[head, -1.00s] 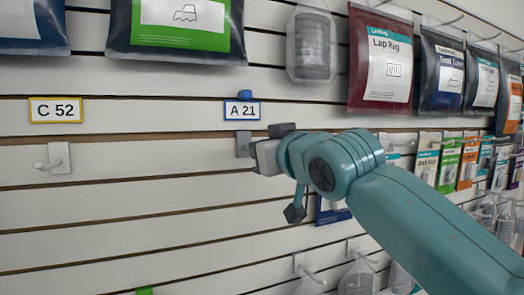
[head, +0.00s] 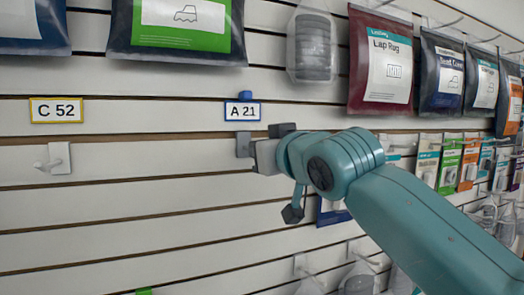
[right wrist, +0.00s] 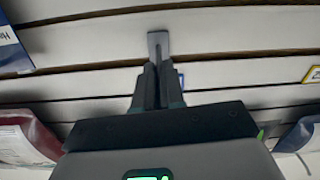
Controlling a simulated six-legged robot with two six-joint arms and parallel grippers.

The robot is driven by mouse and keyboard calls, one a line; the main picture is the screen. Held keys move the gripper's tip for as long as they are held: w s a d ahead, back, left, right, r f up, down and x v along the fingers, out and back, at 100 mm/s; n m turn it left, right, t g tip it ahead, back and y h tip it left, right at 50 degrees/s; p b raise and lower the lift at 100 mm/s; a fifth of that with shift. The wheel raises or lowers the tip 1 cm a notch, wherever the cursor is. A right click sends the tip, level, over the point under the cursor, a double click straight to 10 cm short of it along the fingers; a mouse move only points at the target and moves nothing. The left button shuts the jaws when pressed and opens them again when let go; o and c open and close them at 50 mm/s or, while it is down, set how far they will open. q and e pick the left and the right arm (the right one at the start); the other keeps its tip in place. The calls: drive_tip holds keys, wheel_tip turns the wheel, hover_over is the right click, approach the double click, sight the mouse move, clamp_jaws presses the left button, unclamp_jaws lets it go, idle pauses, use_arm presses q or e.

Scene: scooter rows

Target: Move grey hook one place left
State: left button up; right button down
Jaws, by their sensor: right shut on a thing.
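The grey hook (head: 243,144) sits on the slatted wall just under the blue-edged label A 21 (head: 242,111). Only its flat grey plate shows in the head view. My right gripper (head: 262,149) is at the hook, shut on it. In the right wrist view the hook's plate (right wrist: 158,44) stands against a slat right beyond my closed fingertips (right wrist: 158,72). The part between the fingers is hidden. My left gripper is in neither view.
A white hook (head: 58,159) is under the yellow-edged label C 52 (head: 56,110) at the left. Bare slats lie between them. Bagged goods hang above, including a Lap Rug pack (head: 382,62). Small packets (head: 448,160) hang at the right.

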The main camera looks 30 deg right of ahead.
drive_tip(key=shift+s, duration=0.35)
drive_tip(key=shift+s+b, duration=0.35)
drive_tip(key=shift+b, duration=0.1)
drive_tip(key=shift+s, duration=0.15)
drive_tip(key=shift+f, duration=0.1)
drive_tip(key=shift+s+b, duration=0.15)
drive_tip(key=shift+b, duration=0.15)
idle(0.8)
drive_tip(key=shift+s+a, duration=0.1)
drive_tip(key=shift+s, duration=0.4)
drive_tip(key=shift+s+b, duration=0.2)
drive_tip(key=shift+b, duration=0.1)
drive_tip(key=shift+s, duration=0.5)
drive_tip(key=shift+s+r, duration=0.2)
